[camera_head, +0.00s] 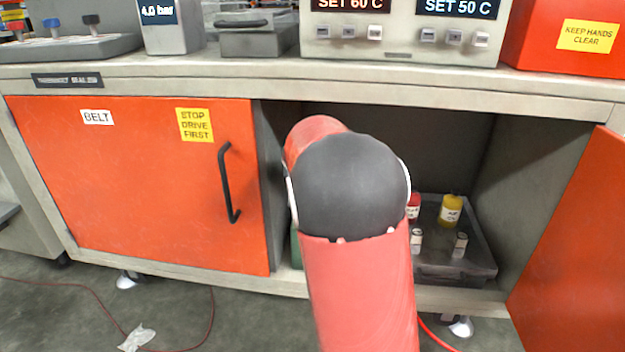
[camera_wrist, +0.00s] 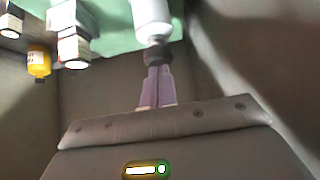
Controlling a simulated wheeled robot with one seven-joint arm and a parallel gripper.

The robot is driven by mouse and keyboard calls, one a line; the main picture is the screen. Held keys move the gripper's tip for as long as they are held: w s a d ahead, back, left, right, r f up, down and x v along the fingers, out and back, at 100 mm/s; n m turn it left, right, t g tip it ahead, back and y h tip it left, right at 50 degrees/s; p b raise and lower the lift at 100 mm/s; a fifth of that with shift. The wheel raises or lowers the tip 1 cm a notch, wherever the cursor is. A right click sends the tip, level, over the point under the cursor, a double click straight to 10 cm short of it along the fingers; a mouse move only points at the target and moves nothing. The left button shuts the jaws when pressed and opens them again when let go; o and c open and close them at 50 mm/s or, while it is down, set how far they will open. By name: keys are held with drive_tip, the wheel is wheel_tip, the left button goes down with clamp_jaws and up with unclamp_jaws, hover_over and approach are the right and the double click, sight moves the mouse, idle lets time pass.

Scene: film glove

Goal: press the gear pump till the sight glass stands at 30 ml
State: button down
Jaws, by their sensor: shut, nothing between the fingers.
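My gripper (camera_wrist: 157,58) shows in the wrist view, its fingers together and empty. Its dark tips are close to the lower end of a white cylinder (camera_wrist: 151,16); I cannot tell whether they touch it. Whether this cylinder belongs to the gear pump is unclear. In the head view my arm reaches into the open cabinet and hides my gripper. I cannot make out a sight glass or a 30 ml mark in either view.
A grey tray (camera_head: 478,270) with a yellow bottle (camera_head: 451,210), a red bottle (camera_head: 413,205) and small pale-topped containers (camera_head: 460,245) stands right of my arm. A green surface (camera_wrist: 118,30) lies behind the cylinder. The open orange door (camera_head: 575,250) bounds the right; the left door (camera_head: 150,190) is shut.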

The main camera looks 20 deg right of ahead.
drive_tip(key=shift+f, duration=0.2)
drive_tip(key=w+r+p+v, duration=0.1)
drive_tip(key=v, duration=0.5)
drive_tip(key=d+r+p+v, duration=0.1)
drive_tip(key=v, duration=0.6)
drive_tip(key=shift+w+p, duration=0.3)
drive_tip(key=shift+w, duration=0.05)
drive_tip(key=shift+r, duration=0.15)
drive_tip(key=s+a+n+y+p, duration=0.1)
drive_tip(key=s+a, duration=0.3)
drive_tip(key=s, duration=0.6)
drive_tip(key=s+a+r+n+g+y+p, duration=0.1)
drive_tip(key=s+a+n+y+p, duration=0.1)
drive_tip(key=s, duration=0.8)
drive_tip(key=s+a+n+y+p, duration=0.2)
drive_tip(key=s+a+n+p, duration=0.1)
drive_tip(key=s+a, duration=0.4)
drive_tip(key=s+p, duration=0.1)
drive_tip(key=s, duration=0.2)
drive_tip(key=shift+a+r+n+g+p, duration=0.25)
drive_tip(key=shift+a+n+g+p, duration=0.05)
drive_tip(key=shift+n+g+p, duration=0.1)
